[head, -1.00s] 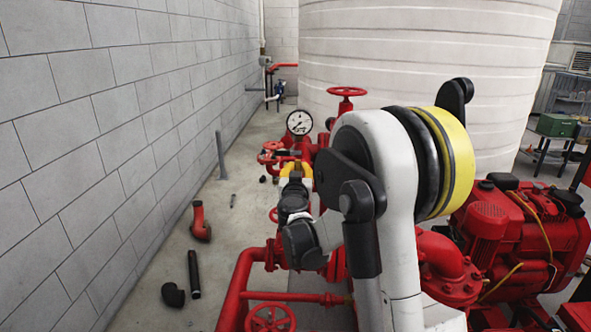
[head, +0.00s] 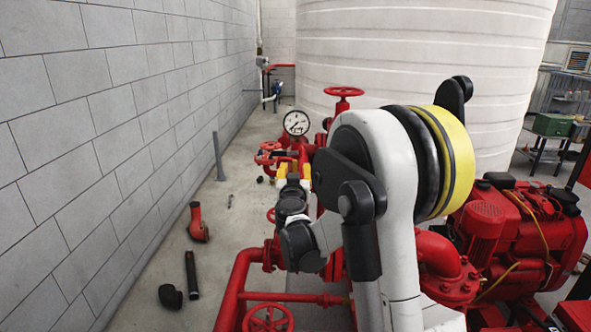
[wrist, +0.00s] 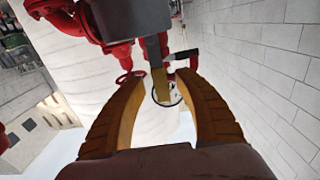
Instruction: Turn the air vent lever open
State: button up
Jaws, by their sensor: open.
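My gripper (wrist: 163,92) is open, its two orange fingers spread wide in the wrist view. In the head view my gripper (head: 293,172) is small, at the red pipework below the pressure gauge. A short dark handle (wrist: 186,54) on a red fitting shows just beyond the fingertips and may be the air vent lever. A grey bar with a yellow end (wrist: 160,84) reaches between the fingers; I cannot tell whether it is the lever or a gripper part. Contact with either is not clear. My arm hides much of the pipework in the head view.
The white-faced gauge (head: 296,122) stands just behind the gripper. Red handwheels (head: 343,92) and pipes (head: 236,290) crowd around it. A grey block wall (head: 90,120) is on the left, with loose fittings (head: 199,222) on the floor. A white tank (head: 420,60) stands behind.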

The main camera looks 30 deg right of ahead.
jog(key=v, duration=1.1)
jog(key=shift+s, duration=0.15)
jog(key=shift+a, duration=0.15)
jog(key=s+a+f+n+g+y, duration=0.3)
jog(key=s+a+f+g+y, duration=0.1)
jog(key=s+a, duration=0.6)
jog(key=s+a+f+n+g+y+b, duration=0.1)
jog(key=s+a+f+n+g+y, duration=0.3)
jog(key=s+a, duration=0.6)
jog(key=s+f+y, duration=0.1)
jog(key=s+y, duration=0.1)
jog(key=s, duration=0.3)
jog(key=shift+s, duration=0.3)
